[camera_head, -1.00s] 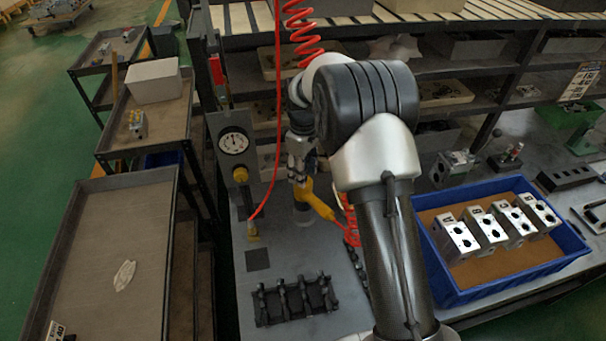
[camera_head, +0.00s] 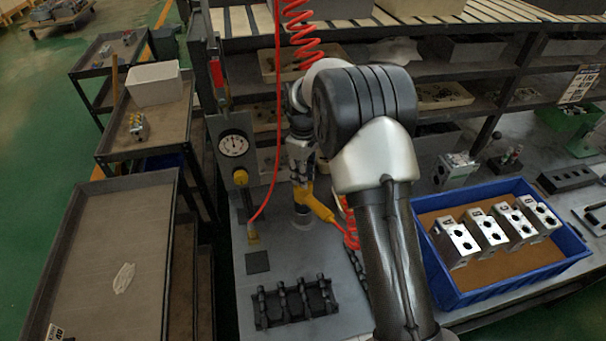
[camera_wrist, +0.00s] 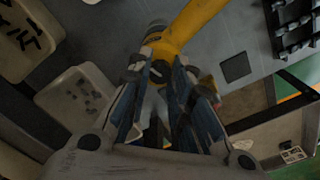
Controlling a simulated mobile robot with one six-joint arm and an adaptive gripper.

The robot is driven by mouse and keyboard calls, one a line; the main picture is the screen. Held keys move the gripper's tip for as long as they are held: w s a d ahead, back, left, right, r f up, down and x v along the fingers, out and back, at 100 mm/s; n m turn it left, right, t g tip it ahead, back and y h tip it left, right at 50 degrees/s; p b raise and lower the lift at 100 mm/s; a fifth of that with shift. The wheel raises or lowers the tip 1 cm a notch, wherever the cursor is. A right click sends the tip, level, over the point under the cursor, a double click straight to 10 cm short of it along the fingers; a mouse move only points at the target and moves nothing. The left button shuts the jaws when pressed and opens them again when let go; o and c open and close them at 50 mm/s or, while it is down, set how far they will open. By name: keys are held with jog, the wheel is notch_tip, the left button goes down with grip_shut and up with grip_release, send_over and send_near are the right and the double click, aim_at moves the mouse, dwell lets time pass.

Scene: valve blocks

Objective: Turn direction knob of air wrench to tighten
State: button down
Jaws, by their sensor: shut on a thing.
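The yellow air wrench (camera_head: 318,207) stands on the grey bench, with a red coiled hose at its right end. Its yellow body also shows at the top of the wrist view (camera_wrist: 193,27). My gripper (camera_head: 303,183) is above the wrench and reaches down onto its upper end. In the wrist view both fingers (camera_wrist: 172,68) close in on the wrench's end where the direction knob is. The knob itself is mostly hidden between the fingers, and its setting cannot be read.
A pressure gauge (camera_head: 233,145) with a yellow knob stands left of my gripper. A black rack (camera_head: 295,303) lies in front on the bench. A blue bin (camera_head: 463,297) with several metal blocks is at the right. My arm blocks part of the bench.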

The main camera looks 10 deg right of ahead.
jog(key=shift+m, duration=0.4)
jog(key=m+p, duration=0.2)
jog(key=shift+r+m, duration=0.15)
jog(key=shift+m, duration=0.25)
jog(key=m+p, duration=0.1)
jog(key=m, duration=0.4)
jog(key=shift+p, duration=0.4)
jog(key=m+p, duration=0.1)
jog(key=m, duration=0.3)
jog(key=shift+m, duration=0.4)
jog(key=m, duration=0.4)
jog(key=shift+p, duration=0.3)
jog(key=shift+m, duration=0.4)
jog(key=c, duration=1.4)
grip_release()
